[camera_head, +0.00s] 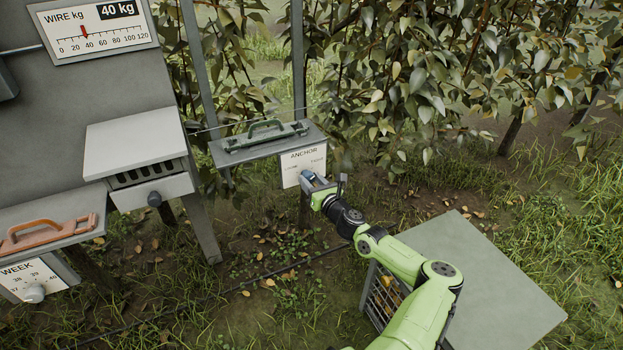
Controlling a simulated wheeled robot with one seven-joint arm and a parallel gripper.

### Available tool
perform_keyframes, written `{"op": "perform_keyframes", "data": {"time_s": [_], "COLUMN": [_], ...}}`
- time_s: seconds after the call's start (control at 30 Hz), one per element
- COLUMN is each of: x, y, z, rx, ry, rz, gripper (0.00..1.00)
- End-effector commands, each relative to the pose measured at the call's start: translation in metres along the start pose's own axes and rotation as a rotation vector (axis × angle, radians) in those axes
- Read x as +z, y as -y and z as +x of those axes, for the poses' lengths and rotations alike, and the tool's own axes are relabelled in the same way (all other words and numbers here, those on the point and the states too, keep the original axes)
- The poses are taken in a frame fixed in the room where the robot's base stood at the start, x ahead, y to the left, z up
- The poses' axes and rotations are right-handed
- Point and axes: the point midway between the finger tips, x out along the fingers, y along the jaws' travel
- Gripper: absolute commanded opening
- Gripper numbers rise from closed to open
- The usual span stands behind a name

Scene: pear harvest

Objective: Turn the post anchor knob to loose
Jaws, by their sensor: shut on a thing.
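The anchor plate (299,158) is a white panel headed ANCHOR, with a "Loose" label on the left and what looks like a "Tight" label on the right. It hangs below the front edge of a grey shelf that carries a green handled tool. My gripper (309,177) is at the lower part of this plate, shut on the anchor knob. The gripper's fingers and body hide the knob, so I cannot tell which label it points to. My green arm reaches up to it from the bottom right.
A WIRE kg gauge (96,27) reads 40 kg at top left. An orange handled tool (46,233) lies on a shelf above a WEEK dial (35,292). A grey-topped crate (503,284) stands beside my arm at lower right. Leafy trees (430,60) stand behind; grass lies between.

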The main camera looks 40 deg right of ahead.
Motion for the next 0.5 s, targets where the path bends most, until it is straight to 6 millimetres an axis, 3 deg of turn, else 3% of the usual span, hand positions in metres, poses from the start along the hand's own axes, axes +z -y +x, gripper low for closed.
{"op": "perform_keyframes", "data": {"time_s": [0.5], "x": [0.0014], "y": [-0.0012], "z": [0.0002], "rx": [-0.014], "ry": [-0.046], "rz": [-0.491], "gripper": [0.14]}}
